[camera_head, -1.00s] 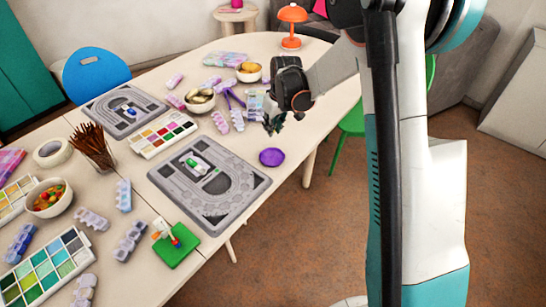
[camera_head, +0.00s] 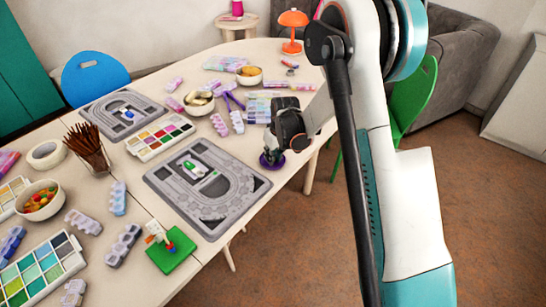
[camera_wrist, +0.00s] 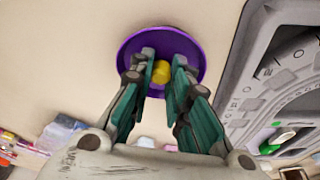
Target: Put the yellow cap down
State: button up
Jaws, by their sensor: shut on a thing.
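The yellow cap (camera_wrist: 161,72) shows in the wrist view between the two fingertips of my gripper (camera_wrist: 163,74), which is shut on it. Behind the cap lies a round purple dish (camera_wrist: 190,45), and the cap appears over its middle. Whether the cap touches the dish is not clear. In the head view, my gripper (camera_head: 272,158) is low over the purple dish (camera_head: 265,166) near the table's right edge, and the cap is hidden there.
A grey bead board (camera_head: 205,222) lies left of the dish and also shows in the wrist view (camera_wrist: 262,22). A second board (camera_head: 95,110), paint sets, bowls (camera_head: 200,109) and several pill-box strips (camera_head: 237,122) crowd the table. Bare tabletop surrounds the dish.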

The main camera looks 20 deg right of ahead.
jog(key=shift+s+f+b, duration=0.1)
jog(key=shift+f+b, duration=0.15)
jog(key=shift+b, duration=0.1)
jog(key=shift+s+f, duration=0.2)
jog(key=o, duration=0.5)
jog(key=shift+o, duration=0.7)
jog(key=shift+w+f, duration=0.1)
jog(key=shift+f, duration=0.1)
jog(key=shift+r, duration=0.1)
